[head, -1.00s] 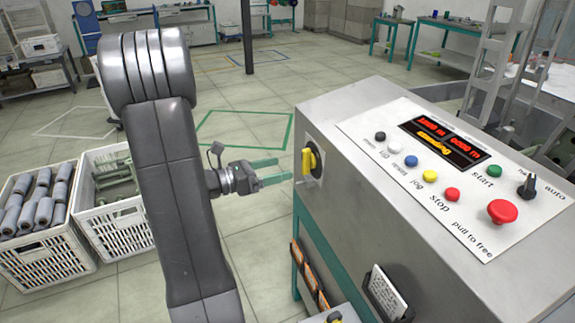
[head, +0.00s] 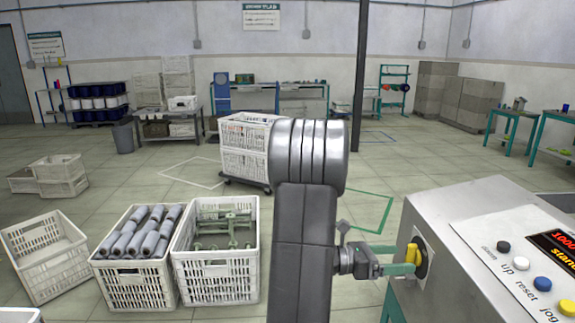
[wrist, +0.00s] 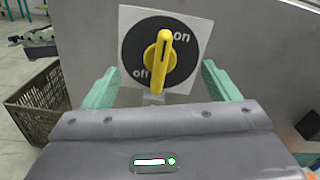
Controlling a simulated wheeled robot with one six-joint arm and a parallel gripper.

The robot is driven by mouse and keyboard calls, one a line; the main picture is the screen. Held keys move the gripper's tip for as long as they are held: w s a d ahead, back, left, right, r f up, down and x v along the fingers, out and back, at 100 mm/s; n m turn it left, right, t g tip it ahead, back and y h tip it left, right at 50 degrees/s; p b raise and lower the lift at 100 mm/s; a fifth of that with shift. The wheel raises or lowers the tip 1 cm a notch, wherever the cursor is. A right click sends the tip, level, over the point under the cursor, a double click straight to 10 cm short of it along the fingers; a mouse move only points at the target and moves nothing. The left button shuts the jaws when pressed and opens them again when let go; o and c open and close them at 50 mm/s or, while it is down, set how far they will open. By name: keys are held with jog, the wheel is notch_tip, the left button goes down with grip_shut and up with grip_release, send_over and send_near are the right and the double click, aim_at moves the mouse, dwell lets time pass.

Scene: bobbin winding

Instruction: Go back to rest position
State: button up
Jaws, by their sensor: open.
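My gripper (head: 402,258) is open and empty, with two teal fingers at the side of the grey machine cabinet (head: 440,290). A yellow rotary switch (head: 411,253) on a black dial sits right by the fingertips. In the wrist view the yellow switch (wrist: 162,62) stands nearly upright on a white plate marked "on" and "off", between the two spread fingers and apart from both. My grey arm stands upright in the middle of the head view.
A crate of grey cylinders (head: 105,285) and a crate of green parts (head: 190,285) stand on the floor left of my arm. Stacked white crates (head: 245,165) stand behind it. The machine's control panel (head: 540,270) is at the right. Open floor lies farther back.

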aim_at(405, 259)
jog(key=d, duration=0.3)
jog(key=shift+d, duration=0.15)
jog(key=shift+d+r, duration=0.1)
jog(key=shift+n+p, duration=0.3)
jog(key=shift+p, duration=0.1)
jog(key=shift+f+b, duration=0.2)
jog(key=shift+b, duration=0.15)
